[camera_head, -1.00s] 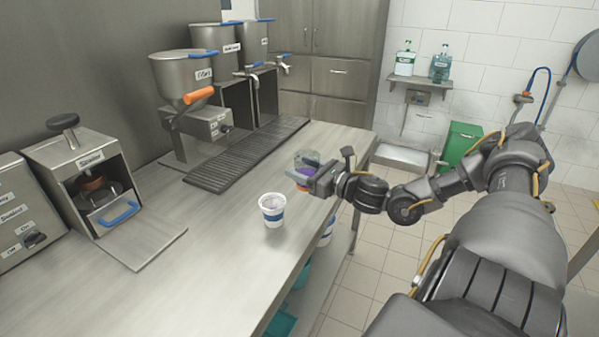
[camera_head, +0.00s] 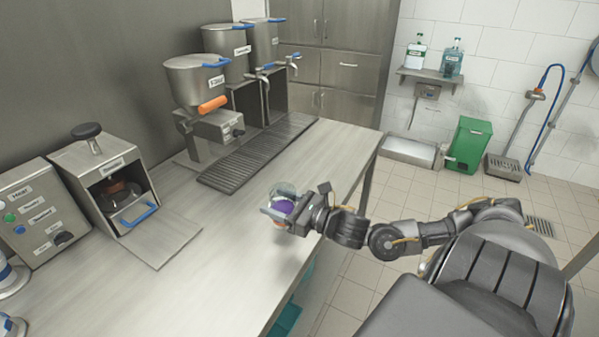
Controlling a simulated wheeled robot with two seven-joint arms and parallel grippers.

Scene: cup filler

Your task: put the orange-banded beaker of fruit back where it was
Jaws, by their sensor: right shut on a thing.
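My right gripper (camera_head: 289,208) is shut on a clear beaker (camera_head: 284,189) with purple contents. It holds the beaker over the front part of the steel counter (camera_head: 225,265), near its right edge. A faint orange patch shows low on the beaker, partly covered by the gripper. I cannot tell how far the beaker is above the counter. The white cup with a blue band, seen earlier on the counter, does not show now; the beaker and gripper cover about that spot. My left gripper is not in view.
Steel dispensers (camera_head: 194,82) and a dark drip grate (camera_head: 258,152) stand along the back. A sealer (camera_head: 104,172) and a button box (camera_head: 38,213) are at the left. Parts of white-and-blue cups (camera_head: 9,276) show at the left edge. The middle counter is clear.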

